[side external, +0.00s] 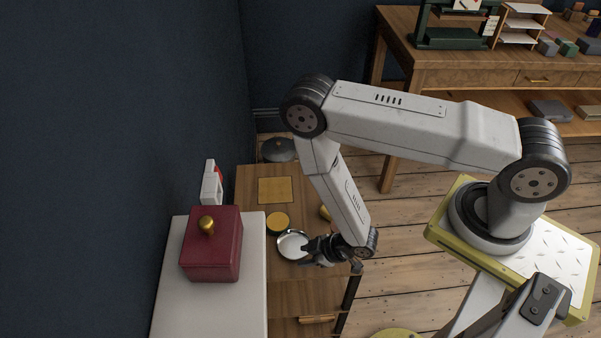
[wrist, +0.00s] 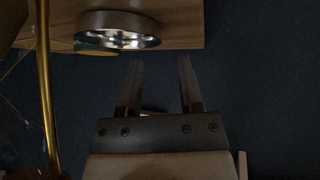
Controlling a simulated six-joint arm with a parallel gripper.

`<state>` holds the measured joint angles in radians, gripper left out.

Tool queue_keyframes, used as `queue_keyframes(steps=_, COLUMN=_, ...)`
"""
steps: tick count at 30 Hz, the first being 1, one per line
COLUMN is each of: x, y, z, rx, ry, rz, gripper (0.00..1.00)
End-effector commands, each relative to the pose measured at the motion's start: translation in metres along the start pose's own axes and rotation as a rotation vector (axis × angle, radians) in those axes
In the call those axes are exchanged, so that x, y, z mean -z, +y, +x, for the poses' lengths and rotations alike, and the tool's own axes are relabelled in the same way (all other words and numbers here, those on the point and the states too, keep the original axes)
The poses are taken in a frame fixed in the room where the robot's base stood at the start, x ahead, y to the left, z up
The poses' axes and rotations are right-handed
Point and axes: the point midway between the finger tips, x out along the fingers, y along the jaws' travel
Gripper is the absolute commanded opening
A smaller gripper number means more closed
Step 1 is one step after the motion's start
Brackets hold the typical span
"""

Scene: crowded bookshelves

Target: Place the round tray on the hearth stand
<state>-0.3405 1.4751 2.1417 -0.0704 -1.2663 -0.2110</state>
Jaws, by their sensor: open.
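A round, shallow silver dish with a raised rim, which looks like the round tray (side external: 291,246), is at the wooden cabinet top, just left of my gripper. In the wrist view the tray (wrist: 118,29) lies ahead and left of the fingertips, with a gap between. My gripper (side external: 307,250) is open, with nothing between its fingers; they also show in the wrist view (wrist: 159,62). I cannot tell for sure which thing is the hearth stand. A flat yellow square (side external: 276,190) and a round yellow piece (side external: 278,223) lie on the cabinet beyond the tray.
A dark round object (side external: 279,149) sits at the far end. A brass rod (wrist: 44,90) crosses the wrist view's left. A dark wall closes the left.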

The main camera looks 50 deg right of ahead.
Motion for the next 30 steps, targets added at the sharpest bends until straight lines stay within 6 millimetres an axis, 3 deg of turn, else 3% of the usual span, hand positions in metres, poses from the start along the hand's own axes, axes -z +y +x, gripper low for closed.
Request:
queue_keyframes(steps=15, x=0.002, y=0.002, z=0.045, rx=0.0, ry=0.001, rz=-0.001, gripper=0.47)
queue_keyframes(steps=30, x=0.001, y=0.002, z=0.049, rx=0.0, ry=-0.001, rz=0.0, gripper=0.47)
